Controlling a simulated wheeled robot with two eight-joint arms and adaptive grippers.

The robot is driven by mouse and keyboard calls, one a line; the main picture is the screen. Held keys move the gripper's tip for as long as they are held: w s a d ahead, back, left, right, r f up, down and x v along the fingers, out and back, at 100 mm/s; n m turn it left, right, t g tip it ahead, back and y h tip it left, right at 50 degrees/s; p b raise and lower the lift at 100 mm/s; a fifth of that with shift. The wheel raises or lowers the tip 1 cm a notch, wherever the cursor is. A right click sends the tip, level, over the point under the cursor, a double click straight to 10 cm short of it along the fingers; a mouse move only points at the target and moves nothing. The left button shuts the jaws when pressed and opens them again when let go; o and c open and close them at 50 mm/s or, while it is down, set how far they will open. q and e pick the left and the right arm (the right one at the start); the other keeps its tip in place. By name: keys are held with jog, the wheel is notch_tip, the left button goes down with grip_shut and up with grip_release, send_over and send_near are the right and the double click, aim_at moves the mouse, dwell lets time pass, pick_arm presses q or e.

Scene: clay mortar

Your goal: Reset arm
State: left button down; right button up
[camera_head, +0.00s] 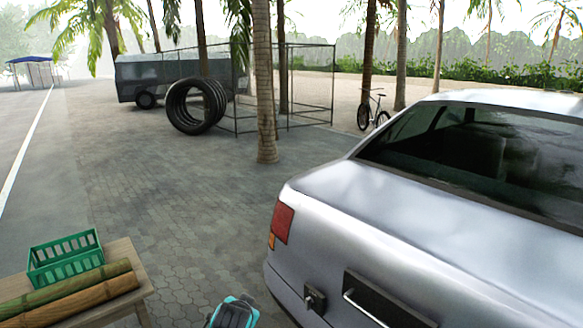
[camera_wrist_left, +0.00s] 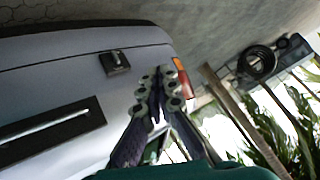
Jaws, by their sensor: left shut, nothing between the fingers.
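My left gripper (camera_wrist_left: 161,88) shows in the left wrist view, its jointed fingers together and nothing held between them. It points toward the rear of a silver car, and the picture is turned so that the ground lies at the top. A black and teal part of my own arm shows at the bottom edge of the head view; no fingers can be made out there. My right gripper is in neither view.
The silver car (camera_head: 346,212) fills the right side and also shows in the left wrist view (camera_wrist_left: 85,72). A wooden table (camera_head: 127,257) at lower left carries a green crate (camera_head: 66,262) and bamboo poles (camera_head: 88,288). Paving between them is clear. A palm trunk (camera_head: 264,90) stands beyond.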

pick_arm(q)
jog(key=s+a+n+g, duration=0.1)
jog(key=s+a+n, duration=0.1)
jog(key=s, duration=1)
jog(key=s+a+f+n+g, duration=0.1)
jog(key=s+a+n, duration=0.2)
jog(key=s, duration=0.9)
jog(key=shift+f+g+h, duration=0.15)
jog(key=shift+g+h, duration=0.15)
jog(key=shift+s+a, duration=0.1)
